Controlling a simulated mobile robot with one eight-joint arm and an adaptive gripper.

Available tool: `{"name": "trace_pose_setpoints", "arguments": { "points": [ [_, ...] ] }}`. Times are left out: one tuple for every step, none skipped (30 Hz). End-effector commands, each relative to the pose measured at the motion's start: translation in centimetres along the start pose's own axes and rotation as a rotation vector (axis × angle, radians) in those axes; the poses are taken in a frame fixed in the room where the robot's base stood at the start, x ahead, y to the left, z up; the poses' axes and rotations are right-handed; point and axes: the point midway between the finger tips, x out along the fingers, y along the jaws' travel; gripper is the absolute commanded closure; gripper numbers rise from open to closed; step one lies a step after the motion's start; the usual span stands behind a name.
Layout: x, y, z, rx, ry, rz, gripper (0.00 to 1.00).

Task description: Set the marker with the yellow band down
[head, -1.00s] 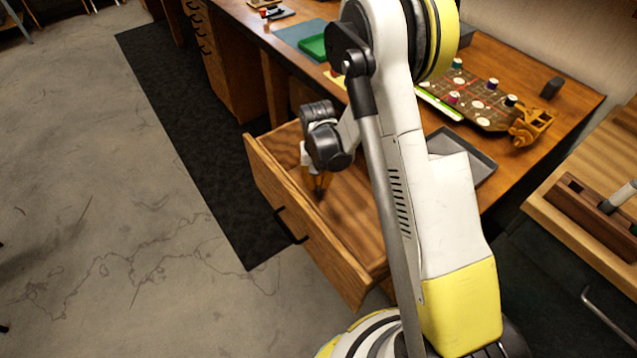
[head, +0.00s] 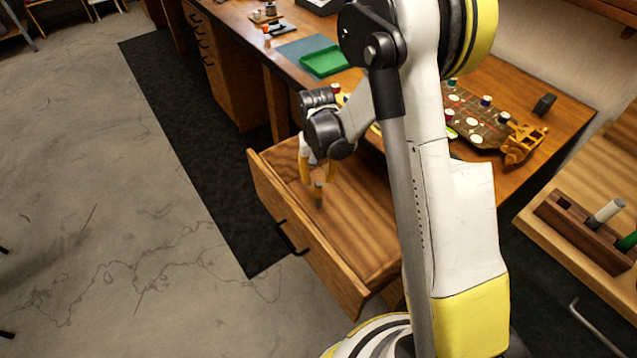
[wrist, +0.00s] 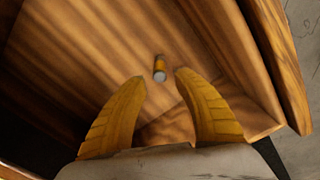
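The marker with the yellow band (wrist: 159,65) is inside the open wooden drawer (head: 365,215). In the head view the marker (head: 318,196) shows as a small dark, seemingly upright shape just below my fingertips. In the wrist view its pale round end faces the camera, with the yellow-orange band beside it. My gripper (head: 318,178) is over the drawer with its two yellow fingers spread apart. In the wrist view, nothing is held between the fingers (wrist: 160,77), and the marker shows just beyond the tips with clear space around it.
The drawer front with its dark handle (head: 292,238) faces the floor mat. The desk behind carries a green tray (head: 324,61), a game board (head: 475,120) and a wooden toy vehicle (head: 522,145). A wooden rack (head: 577,222) with markers stands at the right.

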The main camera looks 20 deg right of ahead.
Motion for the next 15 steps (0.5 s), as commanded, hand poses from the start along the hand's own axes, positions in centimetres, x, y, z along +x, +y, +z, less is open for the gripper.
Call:
{"name": "trace_pose_setpoints", "arguments": {
  "points": [
    [-1.1,0.0,0.0,0.000,0.000,0.000,0.64],
    [-1.5,0.0,0.0,0.000,0.000,0.000,0.64],
    [-1.9,0.0,0.0,0.000,0.000,0.000,0.64],
    [-2.1,0.0,0.0,0.000,0.000,0.000,0.64],
    [-2.4,0.0,0.0,0.000,0.001,0.000,0.64],
    [-2.8,0.0,0.1,-0.001,0.003,-0.001,0.64],
    [-3.2,0.0,0.1,-0.003,0.006,-0.002,0.64],
    [-3.7,0.1,0.2,-0.005,0.012,-0.003,0.64],
    [-4.7,0.1,0.4,-0.009,0.024,-0.006,0.64],
    [-5.6,0.2,0.5,-0.013,0.035,-0.009,0.64],
    [-6.7,0.3,0.8,-0.017,0.048,-0.012,0.64],
    [-8.2,0.4,1.2,-0.024,0.070,-0.017,0.64],
    [-9.6,0.5,1.6,-0.031,0.089,-0.021,0.64],
    [-10.9,0.6,2.1,-0.038,0.109,-0.025,0.64],
    [-12.7,0.8,2.9,-0.048,0.137,-0.031,0.64]
  ]
}}
